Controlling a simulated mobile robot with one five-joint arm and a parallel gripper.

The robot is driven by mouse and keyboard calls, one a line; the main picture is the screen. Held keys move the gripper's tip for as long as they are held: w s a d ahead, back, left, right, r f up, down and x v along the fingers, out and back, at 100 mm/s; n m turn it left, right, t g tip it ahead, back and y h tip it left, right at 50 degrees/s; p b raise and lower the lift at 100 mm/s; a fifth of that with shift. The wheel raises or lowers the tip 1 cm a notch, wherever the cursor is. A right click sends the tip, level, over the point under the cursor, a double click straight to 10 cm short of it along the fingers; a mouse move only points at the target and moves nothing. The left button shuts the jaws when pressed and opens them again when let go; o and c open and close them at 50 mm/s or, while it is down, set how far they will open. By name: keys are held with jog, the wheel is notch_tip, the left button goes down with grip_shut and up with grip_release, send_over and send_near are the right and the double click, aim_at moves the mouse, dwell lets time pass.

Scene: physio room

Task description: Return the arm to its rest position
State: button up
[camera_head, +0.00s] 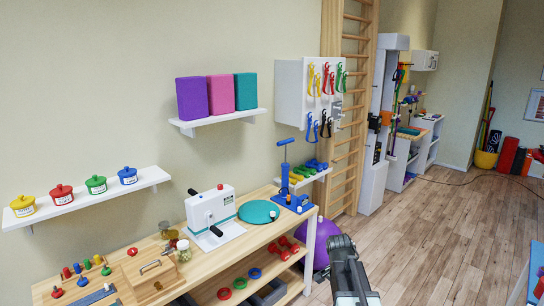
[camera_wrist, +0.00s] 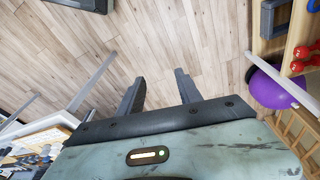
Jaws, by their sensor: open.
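My gripper (camera_wrist: 158,92) is open in the wrist view, its two dark fingers apart with only wooden floor showing between and beyond them. It holds nothing. In the head view my dark arm (camera_head: 347,272) shows at the bottom, right of the wooden workbench (camera_head: 262,240) and over the floor. The fingertips cannot be made out clearly there.
A purple ball (camera_head: 318,230) sits by the bench's right end; it also shows at the right of the wrist view (camera_wrist: 275,88). The bench holds a white press (camera_head: 212,212), a blue pump (camera_head: 287,180) and small jars. Open wooden floor (camera_head: 450,225) lies to the right.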

jog(key=s+a+n+y, duration=0.2)
jog(key=s+a+n, duration=0.6)
jog(key=a+n, duration=0.4)
jog(key=shift+a+f, duration=0.2)
jog(key=shift+a, duration=0.55)
jog(key=shift+c, duration=0.6)
jog(key=shift+a, duration=0.1)
